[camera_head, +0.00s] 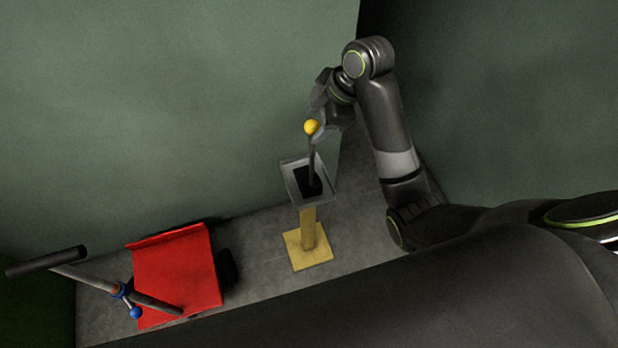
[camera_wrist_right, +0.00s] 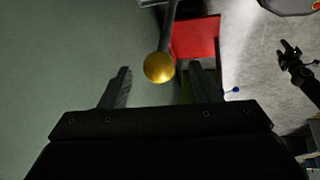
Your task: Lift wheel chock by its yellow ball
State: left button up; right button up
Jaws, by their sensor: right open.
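A yellow ball (camera_head: 311,127) tops a dark rod (camera_head: 312,160) that rises from a grey open-topped holder (camera_head: 325,196). A black body, which I take to be the wheel chock (camera_head: 303,180), sits in the holder and is partly hidden by its walls. My right gripper (camera_head: 317,112) is open at the ball. In the right wrist view the ball (camera_wrist_right: 159,67) shows between the two spread fingers, nearer the right one, with no clear contact. A dark gripper, apparently my left one (camera_wrist_right: 288,50), shows at the right of the wrist view; its jaw opening is unclear.
The holder stands on a yellow post with a square base (camera_head: 308,250). A red plate (camera_head: 175,268) lies to the left, with a black-handled grey bar (camera_head: 80,272) and a blue ball (camera_head: 136,313) by it. A green wall (camera_head: 150,100) rises behind. Grey floor (camera_head: 262,270) is bare between them.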

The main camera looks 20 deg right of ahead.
aim_at(308, 131)
jog(key=x, duration=0.5)
jog(key=shift+d, duration=0.15)
jog(key=shift+c, duration=0.4)
grip_shut()
